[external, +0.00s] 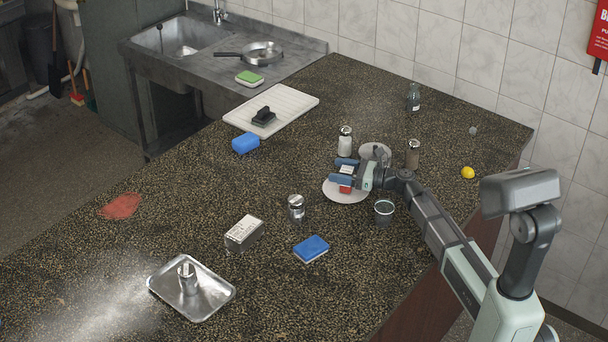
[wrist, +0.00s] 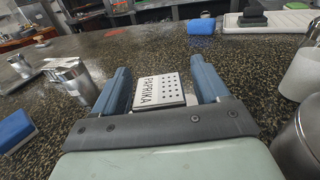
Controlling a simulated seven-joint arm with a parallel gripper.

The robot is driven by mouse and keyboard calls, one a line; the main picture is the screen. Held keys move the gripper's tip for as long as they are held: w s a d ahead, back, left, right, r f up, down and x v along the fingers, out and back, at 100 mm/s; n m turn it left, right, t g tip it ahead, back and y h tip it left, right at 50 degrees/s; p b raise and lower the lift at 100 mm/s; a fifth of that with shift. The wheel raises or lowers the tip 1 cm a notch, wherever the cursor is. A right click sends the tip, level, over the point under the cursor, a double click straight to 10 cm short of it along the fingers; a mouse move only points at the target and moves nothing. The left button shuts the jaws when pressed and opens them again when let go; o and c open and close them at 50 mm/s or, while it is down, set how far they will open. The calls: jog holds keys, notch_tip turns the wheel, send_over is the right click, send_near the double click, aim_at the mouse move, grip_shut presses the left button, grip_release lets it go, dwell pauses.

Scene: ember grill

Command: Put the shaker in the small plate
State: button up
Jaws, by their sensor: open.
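A red tin with a white top (external: 346,189) is at the larger white plate (external: 331,194). In the wrist view, a tin top (wrist: 160,90) with dark holes, marked PAPRIKA, lies between my fingers. My gripper (external: 343,171) is open around it; contact with the plate below is hidden. A smaller pale plate (external: 372,147) lies just behind my gripper, partly covered by it. Several shakers stand around: a white-filled one (external: 345,144), a brown-filled one (external: 413,155) and a metal-topped one (external: 296,208). I cannot tell which the task names.
A metal cup (external: 384,214) stands right of the larger plate. A blue sponge (external: 312,248), a labelled box (external: 244,233) and a metal tray (external: 160,285) lie nearer the front. A white board (external: 290,100), dark bottle (external: 414,97) and lemon (external: 468,173) are farther off.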

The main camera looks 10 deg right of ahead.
jog(key=shift+r, duration=0.15)
jog(key=v, duration=1.2)
